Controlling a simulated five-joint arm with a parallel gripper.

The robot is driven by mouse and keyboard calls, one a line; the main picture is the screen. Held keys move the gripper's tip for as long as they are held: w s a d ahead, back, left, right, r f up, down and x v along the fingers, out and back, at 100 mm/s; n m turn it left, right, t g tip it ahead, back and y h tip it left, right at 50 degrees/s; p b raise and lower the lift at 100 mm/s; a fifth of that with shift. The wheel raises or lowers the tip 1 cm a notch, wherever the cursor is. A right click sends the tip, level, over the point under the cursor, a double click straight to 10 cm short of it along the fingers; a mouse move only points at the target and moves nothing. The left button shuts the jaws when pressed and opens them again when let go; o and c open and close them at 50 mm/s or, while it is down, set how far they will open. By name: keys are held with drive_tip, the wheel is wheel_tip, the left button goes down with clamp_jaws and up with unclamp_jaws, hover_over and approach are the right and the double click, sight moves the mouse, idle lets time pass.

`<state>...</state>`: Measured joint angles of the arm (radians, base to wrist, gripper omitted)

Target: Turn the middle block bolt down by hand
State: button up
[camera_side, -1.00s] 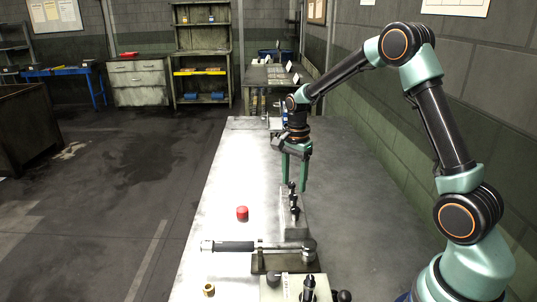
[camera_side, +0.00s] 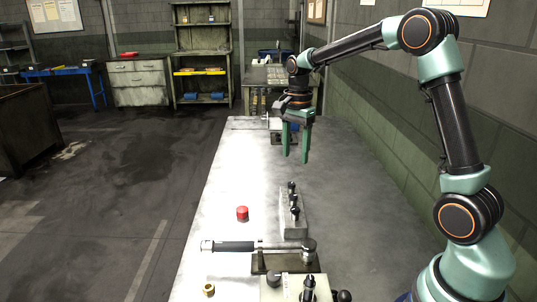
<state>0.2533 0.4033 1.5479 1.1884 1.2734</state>
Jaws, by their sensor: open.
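The grey block (camera_side: 293,228) sits on the bench with a row of dark bolts standing up from its top. The middle bolt (camera_side: 293,200) is between the far and near ones; how deep it sits is too small to tell. My gripper (camera_side: 295,160) has two green fingers pointing down, apart and empty. It hangs above and beyond the block, clear of the bolts.
A torque wrench (camera_side: 235,246) lies across a dark stand (camera_side: 270,264) in front of the block. A red cap (camera_side: 242,213) and a brass nut (camera_side: 209,289) are to the left. A pale fixture (camera_side: 290,285) stands nearest. The bench's right side is clear.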

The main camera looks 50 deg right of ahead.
sight(293, 196)
wheel_tip(293, 196, down, 12)
drive_tip(key=n, duration=3.5)
drive_tip(key=shift+f+n, duration=0.15)
drive_tip(key=shift+n, duration=0.25)
